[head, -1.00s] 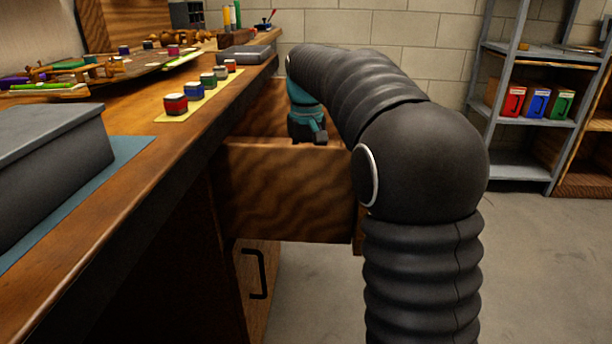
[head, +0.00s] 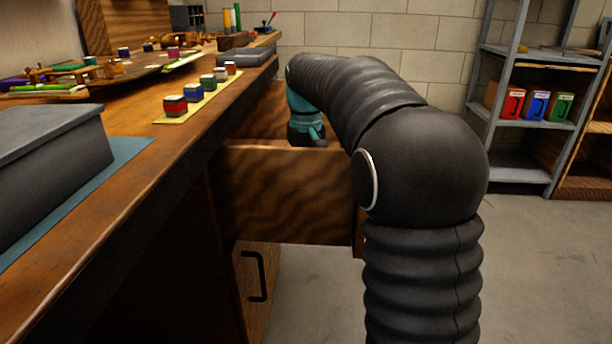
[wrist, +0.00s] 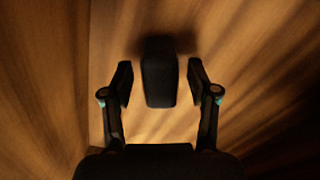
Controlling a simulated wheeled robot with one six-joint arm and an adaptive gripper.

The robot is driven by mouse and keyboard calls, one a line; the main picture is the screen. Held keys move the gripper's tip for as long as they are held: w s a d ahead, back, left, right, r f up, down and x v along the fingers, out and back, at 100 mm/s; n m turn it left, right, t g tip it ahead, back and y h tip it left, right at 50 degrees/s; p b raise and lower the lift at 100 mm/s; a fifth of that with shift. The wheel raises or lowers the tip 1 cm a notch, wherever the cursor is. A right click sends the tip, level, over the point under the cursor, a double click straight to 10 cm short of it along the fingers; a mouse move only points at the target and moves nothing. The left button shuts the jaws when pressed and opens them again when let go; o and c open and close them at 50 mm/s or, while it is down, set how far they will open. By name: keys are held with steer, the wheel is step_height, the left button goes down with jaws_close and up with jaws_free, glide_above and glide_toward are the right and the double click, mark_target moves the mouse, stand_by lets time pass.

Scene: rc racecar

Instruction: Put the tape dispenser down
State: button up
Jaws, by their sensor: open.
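A dark block-shaped object, which looks like the tape dispenser (wrist: 158,72), is between my fingers in the wrist view, on or just above a wooden surface. A narrow gap shows on each side of it. My gripper (wrist: 160,84) is open around it and does not clasp it. In the head view my teal wrist reaches down into an open wooden drawer (head: 285,195). The drawer front and my arm hide the fingertips and the dispenser there.
The workbench (head: 150,150) is on the left, with a grey box (head: 50,155) and several small paint jars (head: 175,106) near its edge. A metal shelf (head: 525,165) stands at the back right. The floor right of my arm is clear.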

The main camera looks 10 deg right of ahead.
step_height(320, 180, up, 12)
steer(key=p, duration=0.3)
stand_by(0.3)
